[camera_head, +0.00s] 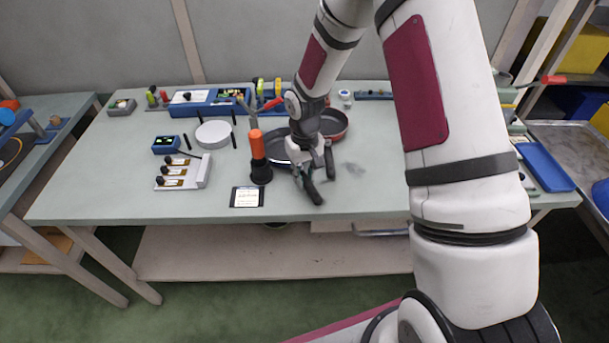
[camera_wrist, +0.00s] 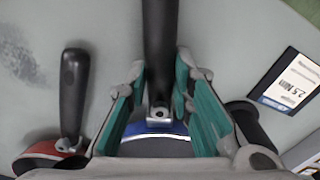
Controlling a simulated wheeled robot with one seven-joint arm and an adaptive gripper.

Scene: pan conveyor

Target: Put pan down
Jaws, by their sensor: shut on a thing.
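My gripper (camera_head: 312,172) is shut on the black handle (camera_wrist: 160,50) of a dark pan with a blue rim. In the wrist view the handle runs between the green-padded fingers (camera_wrist: 163,105), and the pan's blue rim (camera_wrist: 155,130) shows below them. In the head view this dark pan (camera_head: 276,147) is low over the table, partly hidden by my wrist; I cannot tell whether its base touches. A red pan (camera_head: 337,124) sits behind and to the right. Its rim (camera_wrist: 45,152) and black handle (camera_wrist: 74,90) show at left in the wrist view.
An orange-handled tool (camera_head: 256,143) stands in a black holder left of the dark pan. A small labelled display (camera_head: 247,197) lies at the front, and a round white disc (camera_head: 213,134) farther left. A blue organiser (camera_head: 205,101) stands behind. The grey table (camera_head: 375,175) is clear right of my gripper.

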